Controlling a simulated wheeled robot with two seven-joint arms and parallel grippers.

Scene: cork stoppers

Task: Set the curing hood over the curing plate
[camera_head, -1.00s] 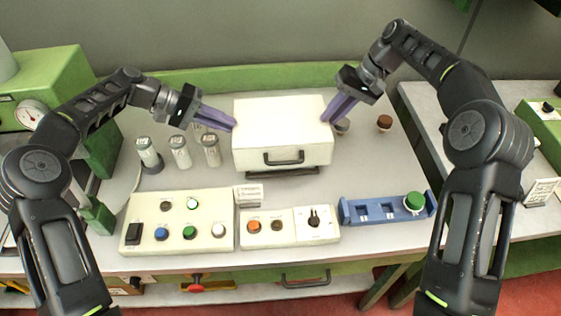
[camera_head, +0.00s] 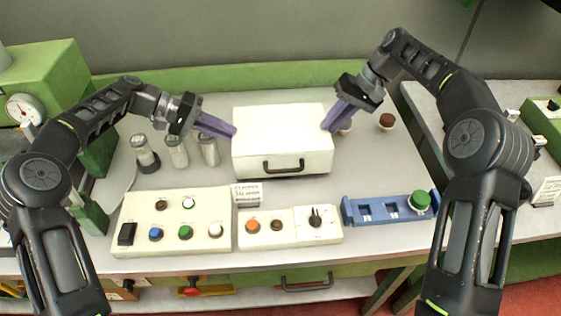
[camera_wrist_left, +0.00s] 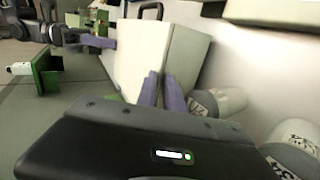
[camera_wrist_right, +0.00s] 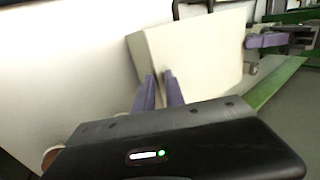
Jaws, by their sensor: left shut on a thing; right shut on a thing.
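The curing hood (camera_head: 283,128) is a cream box with a dark front handle, upright near the back middle of the table. It also shows in the left wrist view (camera_wrist_left: 145,60) and the right wrist view (camera_wrist_right: 205,55). My left gripper (camera_head: 234,131) is shut on its left side, my right gripper (camera_head: 327,127) on its right side. The fingers hide the gripped spots. The curing plate is out of sight in the head view, with the hood where its dark edge showed earlier. I cannot tell whether the hood's lower rim touches the table.
Several grey-capped jars (camera_head: 177,152) stand left of the hood. A small sign (camera_head: 247,194), a button panel (camera_head: 175,222), a dial box (camera_head: 290,228) and a blue rack (camera_head: 388,208) line the front. A brown stopper (camera_head: 387,121) stands at the back right.

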